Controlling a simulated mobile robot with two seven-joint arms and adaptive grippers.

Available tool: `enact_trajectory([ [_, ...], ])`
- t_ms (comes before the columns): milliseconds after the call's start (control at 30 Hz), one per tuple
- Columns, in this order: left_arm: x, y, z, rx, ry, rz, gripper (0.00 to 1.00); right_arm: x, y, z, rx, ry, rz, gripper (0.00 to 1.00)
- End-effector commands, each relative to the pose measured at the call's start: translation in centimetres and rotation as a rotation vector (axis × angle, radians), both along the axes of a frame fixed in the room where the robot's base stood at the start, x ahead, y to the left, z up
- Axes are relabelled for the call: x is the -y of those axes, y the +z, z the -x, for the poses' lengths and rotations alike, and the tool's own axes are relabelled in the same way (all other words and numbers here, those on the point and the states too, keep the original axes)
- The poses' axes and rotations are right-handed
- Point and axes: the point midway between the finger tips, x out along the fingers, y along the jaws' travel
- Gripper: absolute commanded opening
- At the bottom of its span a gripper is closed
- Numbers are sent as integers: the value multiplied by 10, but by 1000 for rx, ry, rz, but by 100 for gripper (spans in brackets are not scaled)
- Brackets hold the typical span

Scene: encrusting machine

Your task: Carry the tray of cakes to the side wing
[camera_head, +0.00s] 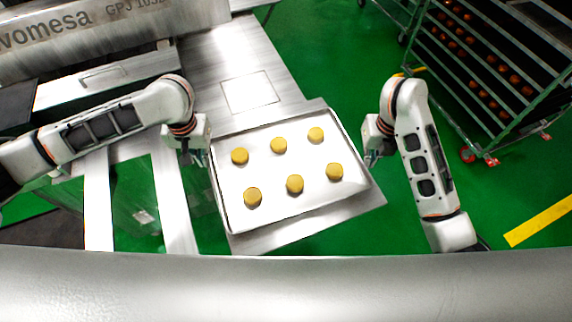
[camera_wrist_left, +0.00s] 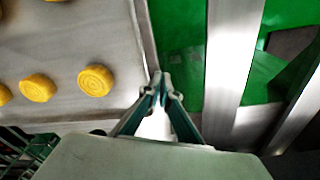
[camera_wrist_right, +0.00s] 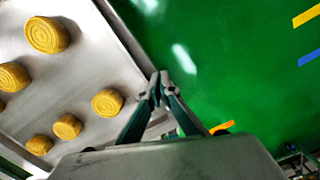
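The light metal tray (camera_head: 312,160) carries several round yellow cakes (camera_head: 294,184), spaced apart on it. It lies over a metal surface in the middle of the head view. My left gripper (camera_head: 205,158) is at its left rim; in the left wrist view the fingertips (camera_wrist_left: 161,78) close together on the rim. My right gripper (camera_head: 369,159) is at the right rim; in the right wrist view its fingertips (camera_wrist_right: 158,80) also meet on the rim. Whether the tray touches the surface below cannot be told.
The encrusting machine (camera_head: 100,30) stands at the upper left, with its metal table (camera_head: 215,60) extending behind the tray. A wheeled rack (camera_head: 480,80) holding brown items stands at the upper right. Green floor (camera_head: 310,50) is open between them. A yellow line (camera_head: 540,220) marks the right floor.

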Motion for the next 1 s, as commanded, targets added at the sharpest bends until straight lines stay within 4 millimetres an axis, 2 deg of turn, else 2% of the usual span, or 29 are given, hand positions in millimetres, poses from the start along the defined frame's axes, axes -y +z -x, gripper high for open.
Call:
enact_trajectory([
  [33, 5, 2, 2, -2, -5, 17, 0, -3, 1, 1, -3, 5, -14, 0],
  [133, -4, 2, 2, -1, -4, 15, 0, 5, 1, 1, -2, 5, -12, 0],
  [200, -11, 2, 1, 0, -3, 11, 17, 12, 1, 1, -1, 4, -10, 0],
  [500, -18, 1, 0, 1, 0, 5, 17, 19, 1, 0, 0, 1, -4, 0],
  [600, -19, 1, 0, 2, 0, 4, 17, 20, 1, 0, 0, 1, -3, 17],
  [1000, -20, 5, 0, 3, 0, 2, 17, 21, 1, 0, 1, 0, -1, 17],
])
